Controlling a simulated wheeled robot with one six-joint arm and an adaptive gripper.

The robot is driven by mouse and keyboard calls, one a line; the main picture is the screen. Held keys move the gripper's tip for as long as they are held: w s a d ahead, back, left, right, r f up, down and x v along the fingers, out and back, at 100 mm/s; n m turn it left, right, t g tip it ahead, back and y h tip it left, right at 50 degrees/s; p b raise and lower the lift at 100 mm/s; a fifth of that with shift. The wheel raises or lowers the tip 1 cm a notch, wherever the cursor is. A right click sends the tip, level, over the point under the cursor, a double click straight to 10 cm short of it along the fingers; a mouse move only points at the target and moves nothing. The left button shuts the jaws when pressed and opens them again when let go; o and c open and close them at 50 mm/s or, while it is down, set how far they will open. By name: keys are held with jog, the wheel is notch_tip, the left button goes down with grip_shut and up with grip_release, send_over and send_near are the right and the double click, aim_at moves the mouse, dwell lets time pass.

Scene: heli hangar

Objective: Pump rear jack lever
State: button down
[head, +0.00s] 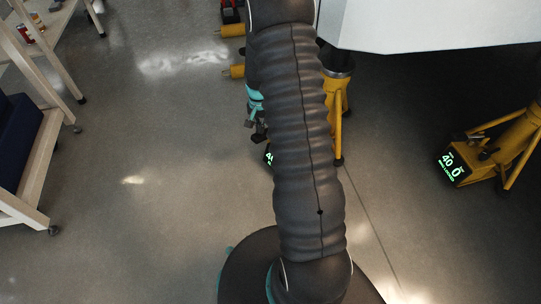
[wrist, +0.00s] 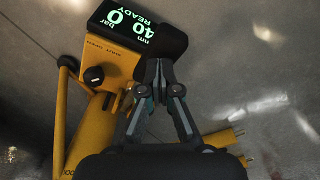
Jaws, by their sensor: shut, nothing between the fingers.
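A yellow jack (head: 337,92) stands mostly behind my arm in the head view, under a pale overhanging body (head: 430,22). The wrist view shows its yellow housing (wrist: 108,66), a lit display (wrist: 122,18) reading 0 bar, 40 mm, READY, and a black knob (wrist: 93,76) marked SHUT and OPEN. My gripper (wrist: 160,68) is shut and empty in front of the housing's right side; it is partly hidden by my arm in the head view (head: 257,132). A black block at the fingertips hides what lies beyond; I cannot tell lever from fingertip there, or whether they touch.
Another yellow jack (head: 500,145) with a lit display stands at the right. Yellow cylindrical ends (head: 232,31) show left of my arm. A wooden shelf cart (head: 42,165) stands at the left, and a table above it. The floor between cart and arm is clear.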

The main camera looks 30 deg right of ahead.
jog(key=shift+r, duration=0.45)
jog(key=shift+r+p, duration=1.55)
jog(key=shift+r, duration=0.85)
jog(key=shift+s+a+f+n, duration=0.1)
jog(key=shift+s+n, duration=0.2)
jog(key=shift+n, duration=0.1)
jog(key=s+a+r+n+t, duration=0.2)
jog(key=s+a+r, duration=0.3)
jog(key=s+r, duration=0.4)
jog(key=s+a+r+n+t+p, duration=0.1)
jog(key=s+a+r+n, duration=0.2)
jog(key=s+a+r, duration=0.3)
jog(key=s+a+r+n+t+p, duration=0.1)
jog(key=s+a+r, duration=0.4)
jog(key=s+r, duration=0.7)
jog(key=shift+s+a+r+n+t, duration=0.25)
jog(key=shift+r+n+t, duration=0.75)
jog(key=shift+r, duration=2.6)
